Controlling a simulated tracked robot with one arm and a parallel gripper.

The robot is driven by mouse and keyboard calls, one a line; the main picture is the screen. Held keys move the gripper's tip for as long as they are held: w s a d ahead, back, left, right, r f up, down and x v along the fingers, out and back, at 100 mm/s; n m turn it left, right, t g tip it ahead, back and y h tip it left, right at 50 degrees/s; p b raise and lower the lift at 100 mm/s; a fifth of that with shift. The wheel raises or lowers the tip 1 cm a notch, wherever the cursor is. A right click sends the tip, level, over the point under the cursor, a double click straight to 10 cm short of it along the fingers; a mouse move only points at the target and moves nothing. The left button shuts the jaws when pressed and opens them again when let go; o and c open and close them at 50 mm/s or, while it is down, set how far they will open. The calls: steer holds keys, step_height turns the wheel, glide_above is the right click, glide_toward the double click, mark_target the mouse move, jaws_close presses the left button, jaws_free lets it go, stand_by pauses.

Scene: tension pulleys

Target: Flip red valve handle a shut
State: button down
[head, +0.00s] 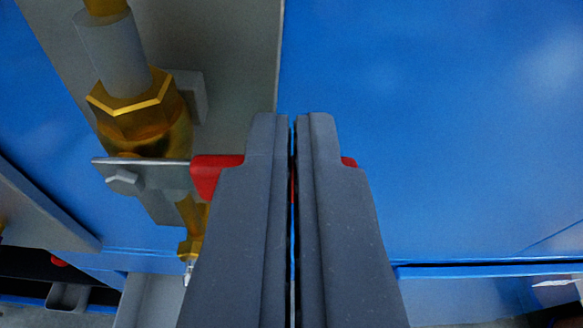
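The red valve handle (215,172) runs sideways behind my fingers. Its left part shows left of the fingers, a small red tip shows to their right, and a thin red sliver shows between them. Most of it is hidden. Its grey metal lever plate (150,161) joins the brass valve body (148,125). My gripper (291,125) points away from me with its dark grey fingers almost together, a narrow slit between them. The fingers cross in front of the handle rather than sitting on either side of it. I cannot tell whether they touch it.
A grey pipe (113,55) rises from the valve at upper left, in front of a grey upright plate (235,60). Blue panels (450,120) fill the background, clear on the right. A grey bracket (40,215) stands at lower left, with another red part (58,261) near it.

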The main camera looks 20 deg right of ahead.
steer(key=shift+d+f, duration=0.1)
steer(key=shift+f, duration=0.15)
steer(key=shift+r, duration=0.15)
stand_by(0.4)
